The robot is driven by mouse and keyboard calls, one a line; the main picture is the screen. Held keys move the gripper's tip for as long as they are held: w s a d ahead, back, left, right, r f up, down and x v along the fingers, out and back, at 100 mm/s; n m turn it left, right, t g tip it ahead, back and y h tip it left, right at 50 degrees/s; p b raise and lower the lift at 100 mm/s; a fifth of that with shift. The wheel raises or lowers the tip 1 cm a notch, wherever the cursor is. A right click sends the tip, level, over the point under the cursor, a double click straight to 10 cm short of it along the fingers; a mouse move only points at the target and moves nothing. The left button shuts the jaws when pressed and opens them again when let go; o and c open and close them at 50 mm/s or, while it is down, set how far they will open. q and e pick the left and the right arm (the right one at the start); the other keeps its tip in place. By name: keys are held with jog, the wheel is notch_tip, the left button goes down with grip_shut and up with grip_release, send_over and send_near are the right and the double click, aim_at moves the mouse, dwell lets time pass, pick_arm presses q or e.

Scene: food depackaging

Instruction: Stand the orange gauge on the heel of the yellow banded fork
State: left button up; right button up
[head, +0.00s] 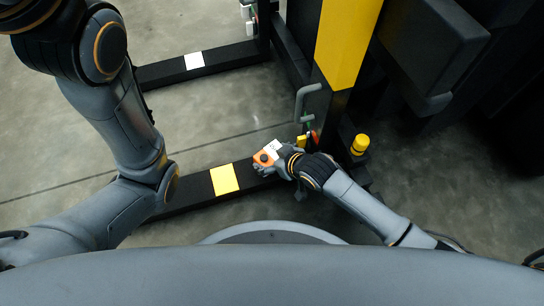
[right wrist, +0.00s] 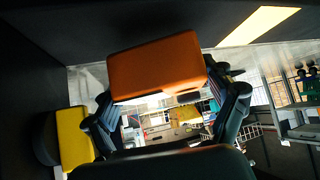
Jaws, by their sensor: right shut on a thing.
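The orange gauge (head: 263,158) has a dark round spot on its face and a white patch beside it. My right gripper (head: 281,164) is shut on it, near the right-hand end of the yellow banded fork (head: 200,188). In the right wrist view the gauge (right wrist: 157,68) sits tilted between the two fingers of the gripper (right wrist: 168,92). The fork's yellow band (head: 225,179) lies left of the gauge, and shows at the upper right of the wrist view (right wrist: 258,25). I cannot tell whether the gauge touches the fork. My left gripper is outside the picture.
A second black fork with a white band (head: 194,60) lies farther back. A yellow and black mast (head: 342,45) rises behind my right gripper, with a grey handle (head: 302,100) close by. A yellow-capped post (head: 360,144) stands right of it. Bare concrete floor lies between the forks.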

aim_at(271, 155)
jog(key=shift+f, duration=0.3)
jog(key=shift+f+b, duration=0.45)
jog(key=shift+f, duration=0.15)
dwell(0.3)
jog(key=o, duration=1.4)
notch_tip(271, 155, up, 10)
jog(key=shift+a, duration=0.1)
